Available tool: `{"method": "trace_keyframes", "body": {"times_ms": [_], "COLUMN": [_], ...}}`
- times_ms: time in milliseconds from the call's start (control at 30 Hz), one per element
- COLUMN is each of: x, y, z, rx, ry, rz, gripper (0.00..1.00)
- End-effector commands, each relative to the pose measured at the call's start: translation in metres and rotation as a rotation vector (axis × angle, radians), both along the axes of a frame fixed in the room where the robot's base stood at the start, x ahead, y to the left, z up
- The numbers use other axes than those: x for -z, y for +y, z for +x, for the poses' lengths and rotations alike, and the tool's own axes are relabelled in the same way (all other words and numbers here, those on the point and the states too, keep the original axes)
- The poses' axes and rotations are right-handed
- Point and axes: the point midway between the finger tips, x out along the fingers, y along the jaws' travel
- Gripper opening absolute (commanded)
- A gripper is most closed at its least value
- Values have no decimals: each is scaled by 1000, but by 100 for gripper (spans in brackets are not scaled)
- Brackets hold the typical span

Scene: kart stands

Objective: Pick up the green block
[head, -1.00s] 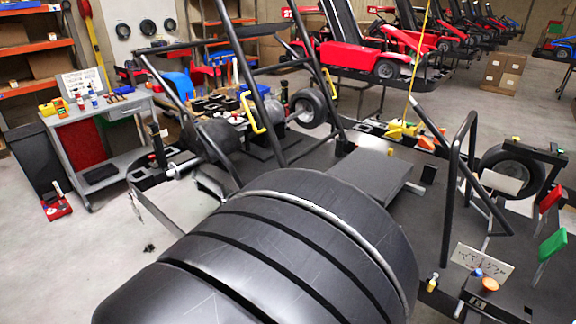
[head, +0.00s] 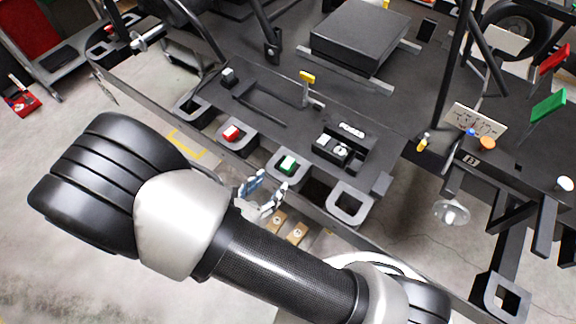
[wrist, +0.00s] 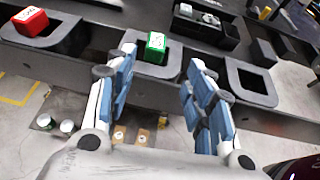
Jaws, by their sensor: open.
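The green block (head: 287,163) sits at a square-holed holder (head: 274,172) on the near edge of the dark kart stand; its top is pale with dark marks. In the wrist view the green block (wrist: 155,46) is ahead, just beyond and between the fingertips, nearer the left finger. My gripper (head: 265,186) is open and empty, on the near side of the block, apart from it. In the wrist view its blue-padded fingers (wrist: 158,75) are spread wide. The block's lower part is partly hidden by the holder.
A red block (head: 232,132) sits in the holder to the left. An empty square holder (head: 349,203) is to the right. Behind are a black tray with small parts (head: 341,150) and a yellow-topped lever (head: 307,78). Small wooden pieces (head: 297,233) lie below the stand's edge.

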Motion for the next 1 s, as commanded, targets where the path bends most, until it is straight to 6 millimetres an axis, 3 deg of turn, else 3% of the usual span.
{"method": "trace_keyframes", "body": {"times_ms": [100,367,633,1000], "x": [9,15,29,30], "y": [-11,-19,-35,-37], "z": [14,30,62,67], "rx": [4,4,4,0], "ry": [0,0,1,-1], "rz": [0,1,0,1], "gripper": [48,48,48,45]}}
